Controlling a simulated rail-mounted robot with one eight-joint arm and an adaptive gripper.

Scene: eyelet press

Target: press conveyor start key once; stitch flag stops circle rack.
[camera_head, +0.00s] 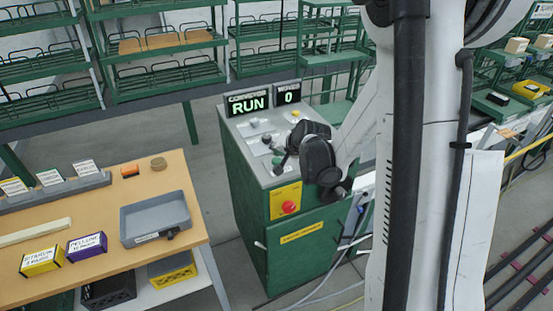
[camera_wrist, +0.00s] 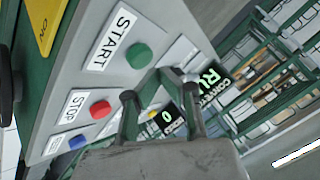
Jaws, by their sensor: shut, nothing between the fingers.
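The START key is a green round button (camera_wrist: 139,56) beside its white START label (camera_wrist: 110,38) on the console's grey panel. My gripper (camera_wrist: 166,76) is shut and empty, its fingertips just right of the green button in the wrist view; I cannot tell whether they touch the panel. In the head view my gripper (camera_head: 279,160) is low over the console top (camera_head: 250,133), and its wrist hides part of the keys. The conveyor display (camera_head: 249,103) reads RUN, and a smaller display (camera_head: 288,94) beside it reads 0. I cannot pick out a stitch flag or circle rack by name.
A red STOP button (camera_wrist: 100,109) and a blue button (camera_wrist: 77,142) lie near the START key. A red knob on a yellow plate (camera_head: 289,207) is on the cabinet front. A wooden table (camera_head: 110,220) with a grey tray (camera_head: 155,217) stands left. Green shelves (camera_head: 165,75) line the back.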

